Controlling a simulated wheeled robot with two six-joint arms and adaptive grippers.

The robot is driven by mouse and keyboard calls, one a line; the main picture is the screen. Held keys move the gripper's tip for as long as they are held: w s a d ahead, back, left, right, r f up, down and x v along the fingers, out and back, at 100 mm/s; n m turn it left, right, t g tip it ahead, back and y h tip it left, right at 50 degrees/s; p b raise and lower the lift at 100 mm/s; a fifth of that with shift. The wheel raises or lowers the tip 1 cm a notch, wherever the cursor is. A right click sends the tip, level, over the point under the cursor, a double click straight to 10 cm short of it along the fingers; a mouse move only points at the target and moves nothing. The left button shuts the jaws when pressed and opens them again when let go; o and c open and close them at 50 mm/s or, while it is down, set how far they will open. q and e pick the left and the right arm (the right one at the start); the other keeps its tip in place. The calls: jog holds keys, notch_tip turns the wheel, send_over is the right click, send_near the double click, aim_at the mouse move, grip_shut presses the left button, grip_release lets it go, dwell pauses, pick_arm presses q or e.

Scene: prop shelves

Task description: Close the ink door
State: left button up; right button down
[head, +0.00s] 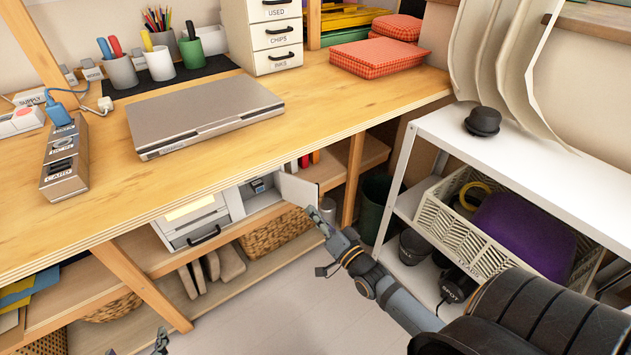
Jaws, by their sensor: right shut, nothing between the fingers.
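A white door (299,189) stands open, swung outward at the right end of a white printer-like unit (195,219) on the shelf under the desk. Left of the door, its compartment shows a small dark item (258,185). My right gripper (316,214) is shut and empty, just below the door's lower right corner. I cannot tell whether it touches the door. Part of my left gripper (160,341) shows at the bottom edge, far from the door; its fingers are too cut off to read.
The wooden desk (330,100) overhangs the unit and carries a closed laptop (205,112). A desk leg (353,180) and a dark green bin (374,205) stand right of the door. A white shelf (540,165) with a crate (450,235) stands farther right. Floor in front is clear.

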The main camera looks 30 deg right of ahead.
aim_at(302, 189)
pick_arm(q)
jog(key=s+f+g+p, duration=0.2)
jog(key=s+f+g, duration=0.5)
jog(key=s+f, duration=0.45)
pick_arm(e)
jog(key=w+d+f+m+h, duration=0.1)
jog(key=d+f+m, duration=0.2)
jog(key=d+m, duration=0.3)
jog(key=w+d+f+m+h, duration=0.1)
jog(key=d+f+m, duration=0.15)
jog(key=d, duration=0.55)
pick_arm(q)
jog(key=w+r+t+b, duration=0.4)
jog(key=w+r+t, duration=0.4)
jog(key=w+r, duration=0.4)
jog(key=w+r+t+b, duration=0.25)
jog(key=r+t, duration=0.75)
jog(key=r, duration=1.1)
notch_tip(302, 189, down, 16)
jog(key=g+p, duration=0.2)
jog(key=g, duration=0.5)
pick_arm(e)
jog(key=w+a, duration=0.4)
jog(key=w, duration=0.4)
jog(key=shift+m+g, duration=0.35)
jog(key=shift+g, duration=0.05)
